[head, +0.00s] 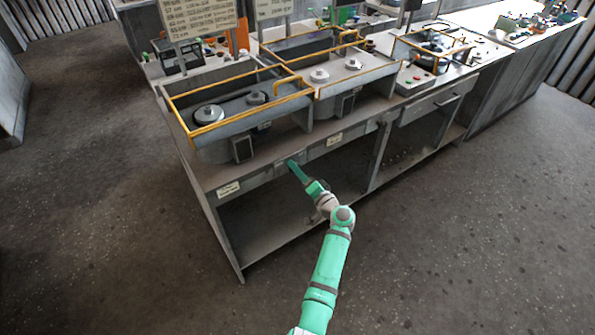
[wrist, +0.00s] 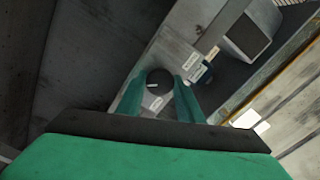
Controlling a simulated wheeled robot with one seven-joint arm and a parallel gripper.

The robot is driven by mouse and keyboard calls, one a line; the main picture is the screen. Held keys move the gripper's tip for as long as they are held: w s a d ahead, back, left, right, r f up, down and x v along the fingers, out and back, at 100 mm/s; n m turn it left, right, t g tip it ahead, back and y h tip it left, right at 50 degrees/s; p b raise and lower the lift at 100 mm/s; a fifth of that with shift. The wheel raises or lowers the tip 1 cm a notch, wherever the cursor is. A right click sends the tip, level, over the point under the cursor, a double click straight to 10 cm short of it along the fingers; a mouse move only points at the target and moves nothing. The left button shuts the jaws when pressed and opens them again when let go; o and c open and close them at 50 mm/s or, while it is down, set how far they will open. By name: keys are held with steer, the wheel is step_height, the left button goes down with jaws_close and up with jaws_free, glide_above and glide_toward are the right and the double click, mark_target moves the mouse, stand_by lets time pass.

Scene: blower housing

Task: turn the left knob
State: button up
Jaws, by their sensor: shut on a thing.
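A dark round knob (wrist: 160,78) with a short white mark shows on the grey front panel in the wrist view. The two green fingers of my gripper (wrist: 159,84) stand on either side of it and are shut on it. In the head view my gripper (head: 293,163) reaches the front rail below the left blower housing (head: 215,120). The knob is hidden behind my gripper there. A small pale label (wrist: 157,103) lies just below the knob in the wrist view.
The bench (head: 195,160) has an open space under the front panel. A yellow frame (head: 245,122) surrounds the left housing top. A drawer (head: 432,103) with a handle is at the right. Floor in front is clear.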

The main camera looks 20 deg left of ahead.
steer(key=shift+f, duration=0.1)
steer(key=o, duration=1.1)
steer(key=shift+c, duration=0.2)
steer(key=v, duration=1.1)
